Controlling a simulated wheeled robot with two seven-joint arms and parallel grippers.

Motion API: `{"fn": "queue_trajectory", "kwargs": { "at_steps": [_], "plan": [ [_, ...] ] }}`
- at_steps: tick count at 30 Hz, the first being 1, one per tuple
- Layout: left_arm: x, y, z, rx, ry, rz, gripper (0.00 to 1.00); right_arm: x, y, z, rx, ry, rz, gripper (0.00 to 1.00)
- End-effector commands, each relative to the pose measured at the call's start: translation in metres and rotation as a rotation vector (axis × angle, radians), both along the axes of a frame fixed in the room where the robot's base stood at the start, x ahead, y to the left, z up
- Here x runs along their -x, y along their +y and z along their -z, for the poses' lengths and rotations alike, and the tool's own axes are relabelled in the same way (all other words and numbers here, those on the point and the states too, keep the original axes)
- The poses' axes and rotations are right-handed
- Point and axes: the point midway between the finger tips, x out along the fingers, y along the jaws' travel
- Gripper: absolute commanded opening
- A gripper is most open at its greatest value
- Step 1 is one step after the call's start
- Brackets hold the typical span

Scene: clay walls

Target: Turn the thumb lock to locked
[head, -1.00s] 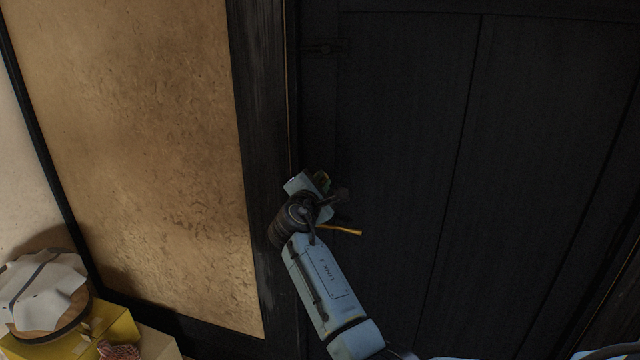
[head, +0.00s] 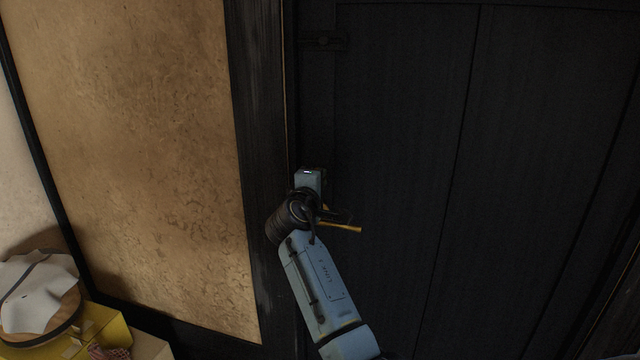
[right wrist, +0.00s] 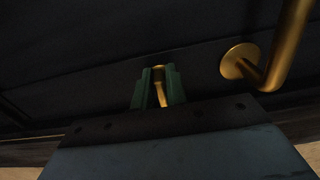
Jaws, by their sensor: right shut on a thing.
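The brass thumb lock (right wrist: 159,81) is on the dark door in the right wrist view. My right gripper (right wrist: 158,92) has its two green fingers shut on it, one on each side. Only a narrow strip of the brass shows between the fingers. In the head view my right gripper is at the door's left edge, and its fingers and the lock are hidden behind the wrist. My left gripper is in neither view.
A brass door handle (head: 340,228) sticks out just right of my right wrist; it also shows close beside the gripper in the right wrist view (right wrist: 243,62). A dark post (head: 262,150) and tan wall (head: 150,150) are to the left. A hat (head: 38,290) lies on yellow boxes at lower left.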

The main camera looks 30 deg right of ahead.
Motion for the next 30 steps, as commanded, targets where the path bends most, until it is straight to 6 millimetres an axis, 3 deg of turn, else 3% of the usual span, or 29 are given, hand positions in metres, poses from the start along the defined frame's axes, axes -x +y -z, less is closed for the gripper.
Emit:
{"fn": "queue_trajectory", "kwargs": {
  "at_steps": [15,16,19,30],
  "plan": [
    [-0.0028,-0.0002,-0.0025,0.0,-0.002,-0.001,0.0,0.0,0.0,0.0003,-0.013,-0.014,0.0,0.0],
    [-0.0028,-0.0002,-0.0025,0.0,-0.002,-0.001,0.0,0.0,0.0,0.0003,-0.013,-0.014,0.0,0.17],
    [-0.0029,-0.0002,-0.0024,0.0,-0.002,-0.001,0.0,0.0,0.0,0.0003,-0.012,-0.013,0.0,0.3],
    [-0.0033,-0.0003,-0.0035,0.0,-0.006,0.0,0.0,0.0028,0.0041,0.0003,-0.011,-0.013,-0.001,0.31]
  ]
}}
